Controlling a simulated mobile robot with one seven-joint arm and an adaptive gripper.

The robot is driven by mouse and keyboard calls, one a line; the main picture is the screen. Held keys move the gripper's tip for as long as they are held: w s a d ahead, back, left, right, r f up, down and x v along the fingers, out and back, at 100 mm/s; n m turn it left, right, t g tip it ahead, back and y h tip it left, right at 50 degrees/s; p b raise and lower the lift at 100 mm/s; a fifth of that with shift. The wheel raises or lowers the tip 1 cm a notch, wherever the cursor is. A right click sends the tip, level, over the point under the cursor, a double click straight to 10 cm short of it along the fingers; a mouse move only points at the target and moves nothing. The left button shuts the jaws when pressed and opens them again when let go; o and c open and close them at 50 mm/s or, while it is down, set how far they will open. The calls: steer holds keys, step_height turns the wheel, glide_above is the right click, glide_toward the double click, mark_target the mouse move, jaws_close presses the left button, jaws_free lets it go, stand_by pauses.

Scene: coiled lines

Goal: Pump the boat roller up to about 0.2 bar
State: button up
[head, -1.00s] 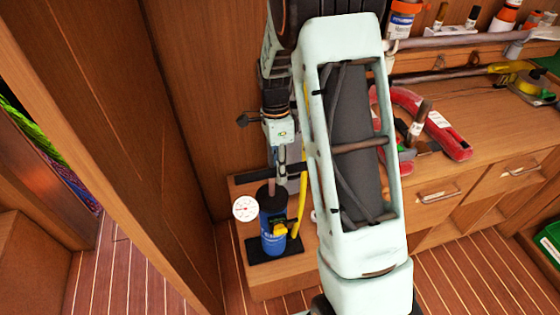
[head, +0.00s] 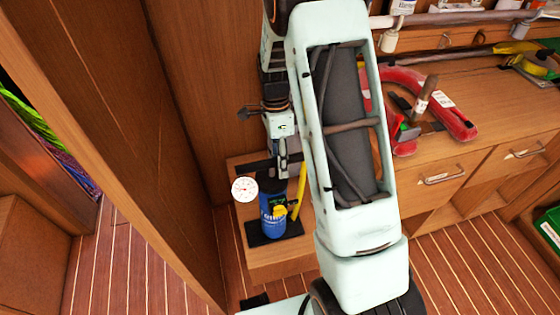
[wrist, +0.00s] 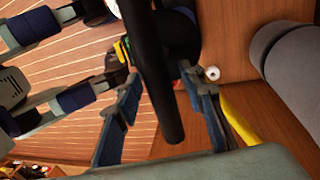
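The blue hand pump (head: 272,214) stands upright on a black foot on a low wooden ledge. Its white round gauge (head: 244,189) with a red needle is at its left; the reading is too small to tell. My gripper (head: 281,166) is at the black crossbar handle (head: 250,169), just above the pump. In the wrist view the handle (wrist: 158,85) runs between my two blue-padded fingers, which close around it. A yellow hose (head: 300,190) rises beside the pump. A grey cylinder (wrist: 285,60) in the wrist view may be the boat roller; I cannot tell.
A wooden wall stands close behind and left of the pump. To the right, a wooden bench (head: 425,165) with drawers carries a red horseshoe-shaped object (head: 455,118) and tools. The striped floor in front is mostly clear.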

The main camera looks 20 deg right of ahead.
steer(key=shift+r, duration=0.1)
step_height(320, 180, up, 12)
steer(key=w, duration=0.2)
steer(key=shift+w, duration=0.2)
stand_by(0.4)
